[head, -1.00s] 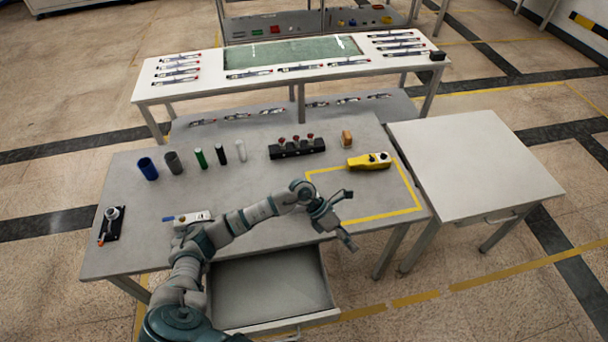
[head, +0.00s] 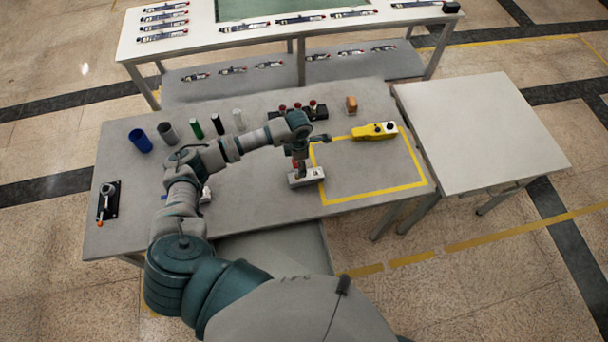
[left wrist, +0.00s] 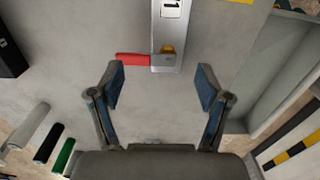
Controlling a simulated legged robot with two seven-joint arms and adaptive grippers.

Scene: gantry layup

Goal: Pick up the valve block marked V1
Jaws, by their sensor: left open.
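A grey metal valve block (head: 308,178) lies on the workbench at the left edge of the yellow taped outline. In the left wrist view the valve block (left wrist: 166,32) has a white label whose visible part reads "1", a brass-coloured fitting and a red lever (left wrist: 132,60) pointing left. My left gripper (head: 297,152) is over the block, pointing down. In the left wrist view its open, empty fingers (left wrist: 160,86) are spread, with the block's near end just beyond them. Another block (head: 205,194) is mostly hidden behind my left arm. My right gripper is out of view.
A yellow device (head: 375,131) lies in the taped outline (head: 372,197). A black rack with red-topped parts (head: 318,112) and several cylinders, including a blue cup (head: 141,140), stand along the back. A lever unit (head: 108,203) is at left. A drawer (head: 275,245) is open in front.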

